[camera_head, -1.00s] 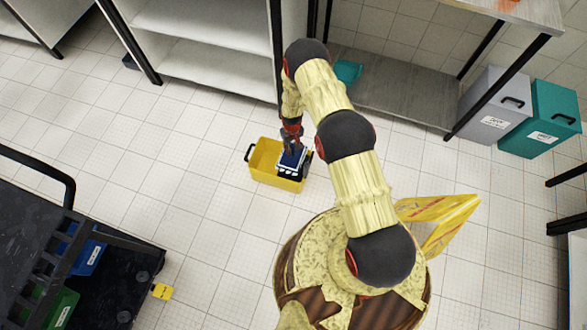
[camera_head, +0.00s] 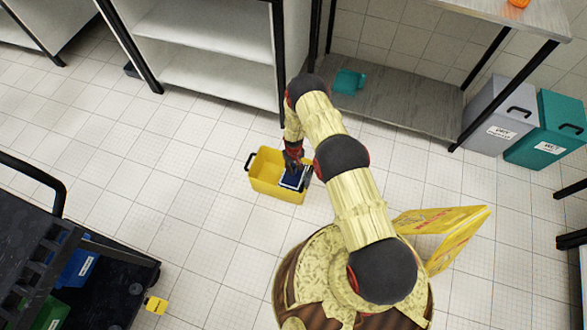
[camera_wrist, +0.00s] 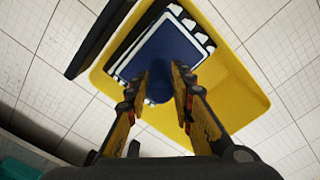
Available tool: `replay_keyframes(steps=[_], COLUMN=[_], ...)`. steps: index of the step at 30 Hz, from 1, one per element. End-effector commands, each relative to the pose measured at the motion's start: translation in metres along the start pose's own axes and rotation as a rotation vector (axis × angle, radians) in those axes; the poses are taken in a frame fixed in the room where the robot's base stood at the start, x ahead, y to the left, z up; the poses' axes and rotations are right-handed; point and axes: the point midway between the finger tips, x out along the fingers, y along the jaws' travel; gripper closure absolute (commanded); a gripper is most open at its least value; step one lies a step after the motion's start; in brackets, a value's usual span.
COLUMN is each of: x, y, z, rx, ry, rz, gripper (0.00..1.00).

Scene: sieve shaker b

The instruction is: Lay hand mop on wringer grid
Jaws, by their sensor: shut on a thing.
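My gripper (camera_wrist: 159,82) is shut on the hand mop's short round blue handle. The hand mop (camera_wrist: 170,48) has a flat blue plate with a pale edge. It also shows in the head view (camera_head: 294,178), over the right part of the yellow bucket (camera_head: 263,172). The black slatted wringer grid (camera_wrist: 142,20) shows past the mop's edge in the wrist view, at one end of the bucket. Most of the grid is hidden under the mop. The mop overlaps the grid, but I cannot tell whether they touch.
The other end of the bucket is open. A yellow folding sign (camera_head: 440,232) stands at right. A black cart (camera_head: 70,265) with blue and green boxes is at left. White shelves (camera_head: 210,45), a metal table (camera_head: 400,105) and grey and teal bins (camera_head: 545,130) stand behind. Tiled floor around the bucket is clear.

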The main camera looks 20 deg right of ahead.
Motion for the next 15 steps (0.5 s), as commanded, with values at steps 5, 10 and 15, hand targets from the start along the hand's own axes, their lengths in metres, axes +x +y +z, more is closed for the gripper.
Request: replay_keyframes(steps=[5,10,15], x=[-0.0012,0.0009,0.0008], y=[0.0001,0.0,0.0001], z=[-0.0006,-0.0001,-0.0002], rx=[0.0,0.0,0.0], ry=[0.001,0.0,0.0], rz=[0.0,0.0,0.0], gripper=[1.0,0.72,0.62])
